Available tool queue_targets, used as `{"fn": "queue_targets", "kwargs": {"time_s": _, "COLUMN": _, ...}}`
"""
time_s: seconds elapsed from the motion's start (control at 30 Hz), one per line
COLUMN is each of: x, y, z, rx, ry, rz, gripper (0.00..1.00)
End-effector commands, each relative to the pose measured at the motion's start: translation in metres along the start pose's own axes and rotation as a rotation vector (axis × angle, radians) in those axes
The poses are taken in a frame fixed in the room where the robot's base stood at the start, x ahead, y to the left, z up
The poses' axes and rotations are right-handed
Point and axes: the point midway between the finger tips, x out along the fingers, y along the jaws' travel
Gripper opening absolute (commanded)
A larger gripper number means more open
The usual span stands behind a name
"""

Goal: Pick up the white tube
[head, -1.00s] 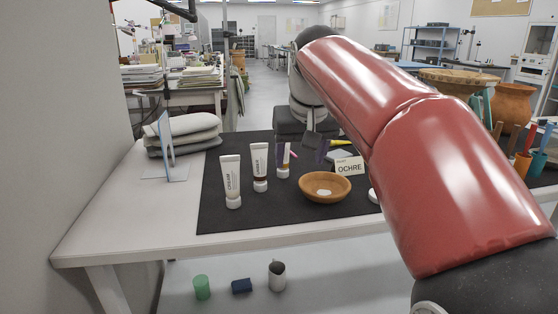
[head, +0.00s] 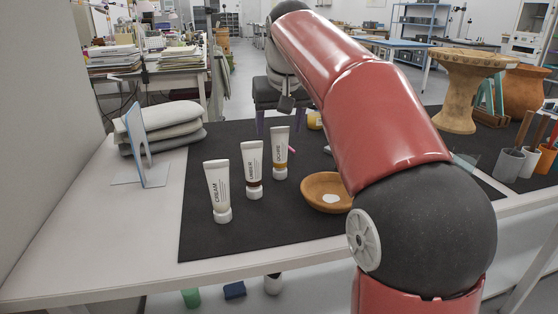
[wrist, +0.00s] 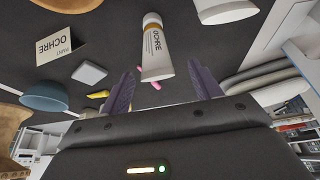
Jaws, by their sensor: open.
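Three white tubes stand upright on their caps on the dark mat (head: 215,243). They are the CREAM tube (head: 216,188), a middle tube (head: 252,168) with a dark brown band, and the OCHRE tube (head: 280,150) with an ochre band. My gripper (head: 280,124) is open and empty behind the OCHRE tube in the head view. In the wrist view, my gripper (wrist: 162,72) has its purple fingers on either side of the line to the OCHRE tube (wrist: 155,55), which appears just beyond the fingertips. Contact cannot be told. A card reading PAINT OCHRE (wrist: 60,44) shows there.
A wooden bowl (head: 322,192) sits right of the tubes, partly behind my arm. Grey cushions (head: 165,127) and a blue-edged stand (head: 138,150) are at the left. A clay pedestal (head: 462,90) and cups (head: 508,165) are at the right. The front-left mat is clear.

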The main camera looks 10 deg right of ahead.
Motion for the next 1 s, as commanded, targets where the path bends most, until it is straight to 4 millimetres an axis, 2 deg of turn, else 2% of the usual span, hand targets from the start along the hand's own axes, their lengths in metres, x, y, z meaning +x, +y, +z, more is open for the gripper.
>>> {"fn": "queue_targets", "kwargs": {"time_s": 0.3, "x": 0.046, "y": 0.004, "z": 0.002, "rx": 0.000, "ry": -0.002, "rz": 0.000, "gripper": 0.63}}
{"fn": "queue_targets", "kwargs": {"time_s": 0.63, "x": 0.051, "y": 0.004, "z": 0.002, "rx": 0.000, "ry": 0.001, "rz": 0.000, "gripper": 0.63}}
{"fn": "queue_targets", "kwargs": {"time_s": 1.0, "x": 0.051, "y": 0.004, "z": 0.001, "rx": 0.000, "ry": 0.001, "rz": 0.000, "gripper": 0.17}}
